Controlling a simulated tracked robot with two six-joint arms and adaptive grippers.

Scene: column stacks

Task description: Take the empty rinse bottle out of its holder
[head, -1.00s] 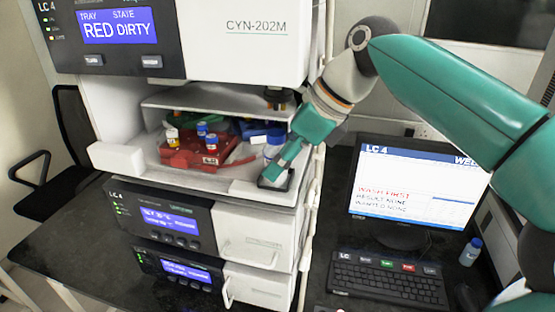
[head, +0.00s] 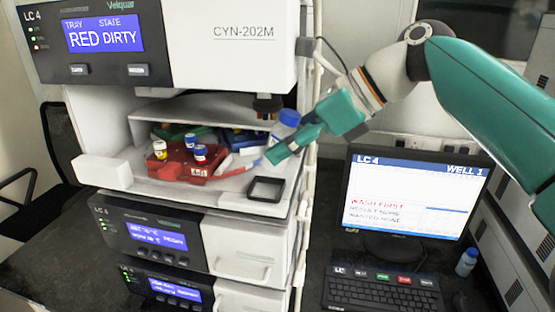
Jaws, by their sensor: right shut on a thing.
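My right gripper (head: 275,153) is shut on the rinse bottle (head: 281,132), a pale bottle with a blue cap. It holds the bottle tilted, above and behind the square black holder (head: 266,189). The holder stands empty at the front right of the open instrument bay. The gripper's fingers hide the lower part of the bottle. My left gripper is not in view.
A red tray (head: 185,172) with several small vials sits in the bay (head: 125,171), with green and blue trays behind. A dark nozzle (head: 266,105) hangs above. A monitor (head: 410,200), keyboard (head: 383,290) and another blue-capped bottle (head: 467,262) stand on the right desk.

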